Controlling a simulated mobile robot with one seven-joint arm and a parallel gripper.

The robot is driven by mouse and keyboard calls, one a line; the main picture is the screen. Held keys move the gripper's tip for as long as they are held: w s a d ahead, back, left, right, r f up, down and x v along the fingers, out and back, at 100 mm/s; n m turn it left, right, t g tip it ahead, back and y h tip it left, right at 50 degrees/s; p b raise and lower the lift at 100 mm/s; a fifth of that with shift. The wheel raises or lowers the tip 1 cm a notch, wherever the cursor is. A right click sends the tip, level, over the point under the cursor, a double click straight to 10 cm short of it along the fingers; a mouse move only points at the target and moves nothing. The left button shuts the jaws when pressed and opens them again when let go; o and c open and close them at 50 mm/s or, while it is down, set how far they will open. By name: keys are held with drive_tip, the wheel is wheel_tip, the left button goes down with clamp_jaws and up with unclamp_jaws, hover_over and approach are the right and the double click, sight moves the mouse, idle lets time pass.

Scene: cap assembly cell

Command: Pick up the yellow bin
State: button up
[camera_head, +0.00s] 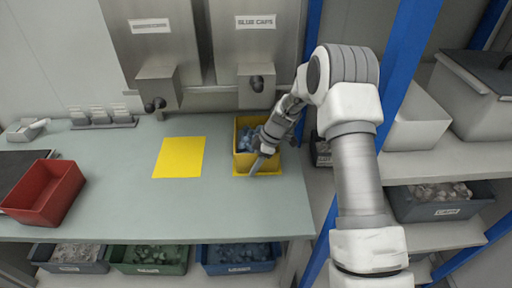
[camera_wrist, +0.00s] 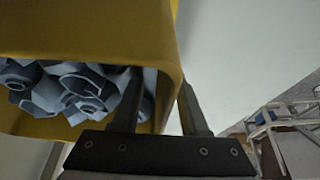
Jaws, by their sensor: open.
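The yellow bin (camera_head: 243,161) stands on the table under the dispenser labelled blue caps. It holds several blue-grey caps (camera_wrist: 65,88). In the wrist view the yellow bin (camera_wrist: 100,25) fills the upper left. My gripper (camera_head: 262,160) is at the bin's right front side, pointing down. In the wrist view my gripper (camera_wrist: 160,100) is open, with one finger inside the bin over the caps and the other outside its wall. The wall lies between the fingers. I cannot tell whether either finger touches it.
A yellow mat (camera_head: 180,157) lies bare on the table (camera_head: 130,210), left of the bin. A red bin (camera_head: 45,192) is at the far left. The dispenser (camera_head: 257,85) hangs behind the yellow bin. A blue post (camera_head: 400,70) and shelves stand to the right.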

idle(0.5)
clamp_jaws()
drive_tip(key=shift+s+f, duration=0.15)
drive_tip(key=shift+s, duration=0.05)
idle(1.1)
